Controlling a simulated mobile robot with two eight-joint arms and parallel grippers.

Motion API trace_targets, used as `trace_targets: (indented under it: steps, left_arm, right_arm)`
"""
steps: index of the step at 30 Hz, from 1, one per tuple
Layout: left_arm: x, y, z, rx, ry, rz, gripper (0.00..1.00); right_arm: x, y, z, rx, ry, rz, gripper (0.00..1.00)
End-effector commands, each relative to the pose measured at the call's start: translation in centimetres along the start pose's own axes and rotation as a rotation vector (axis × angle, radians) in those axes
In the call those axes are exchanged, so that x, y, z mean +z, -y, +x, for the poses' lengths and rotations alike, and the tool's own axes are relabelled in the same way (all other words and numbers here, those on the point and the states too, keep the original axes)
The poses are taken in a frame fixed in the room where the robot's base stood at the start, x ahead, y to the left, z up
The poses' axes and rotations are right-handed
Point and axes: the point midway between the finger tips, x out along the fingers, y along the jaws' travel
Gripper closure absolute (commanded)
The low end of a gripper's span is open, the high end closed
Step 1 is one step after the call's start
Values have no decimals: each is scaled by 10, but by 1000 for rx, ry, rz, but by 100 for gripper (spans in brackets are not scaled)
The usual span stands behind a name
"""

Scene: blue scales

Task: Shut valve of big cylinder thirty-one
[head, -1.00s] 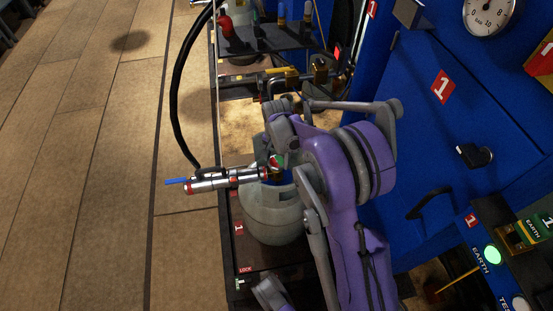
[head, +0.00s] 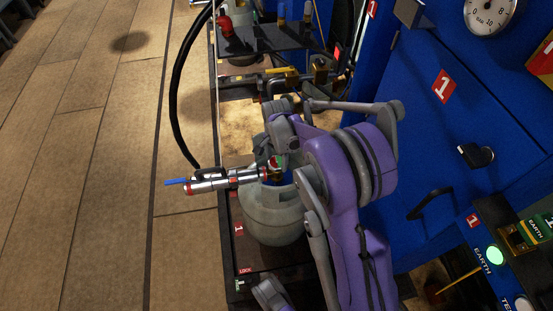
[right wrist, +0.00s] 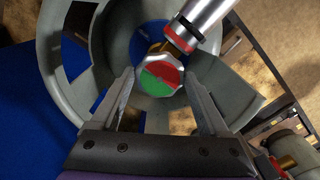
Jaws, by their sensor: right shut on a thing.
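The big grey cylinder (head: 275,222) stands upright on a dark shelf in the head view. Its valve knob (right wrist: 160,75) has a red and green face, and in the right wrist view the red part is at the upper right and the green at the lower left. It also shows small in the head view (head: 275,161). My right gripper (right wrist: 158,78) is shut on the knob, with one finger on each side of it. A silver hose connector (head: 222,180) joins the valve beside the knob. My left gripper is not in view.
A black hose (head: 178,95) rises from the connector. The tiled floor at left (head: 90,180) is open.

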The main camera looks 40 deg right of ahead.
Motion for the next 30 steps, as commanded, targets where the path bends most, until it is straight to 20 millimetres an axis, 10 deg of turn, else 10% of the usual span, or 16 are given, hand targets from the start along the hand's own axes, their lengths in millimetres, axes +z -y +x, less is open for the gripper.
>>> trace_targets:
  steps: [2, 3, 6, 17, 30]
  left_arm:
    - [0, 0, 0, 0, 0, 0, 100]
    - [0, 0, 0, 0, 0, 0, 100]
    - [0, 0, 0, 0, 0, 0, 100]
    - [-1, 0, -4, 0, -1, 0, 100]
    - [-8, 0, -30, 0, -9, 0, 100]
  right_arm:
    - [-1, 0, 0, -1, -1, 1, 77]
    - [-1, 0, 0, -1, -1, 0, 16]
    - [0, 0, 0, -1, -1, 0, 0]
    - [0, 0, -11, -1, 0, -1, 0]
    - [0, 0, -93, -1, 0, 0, 0]
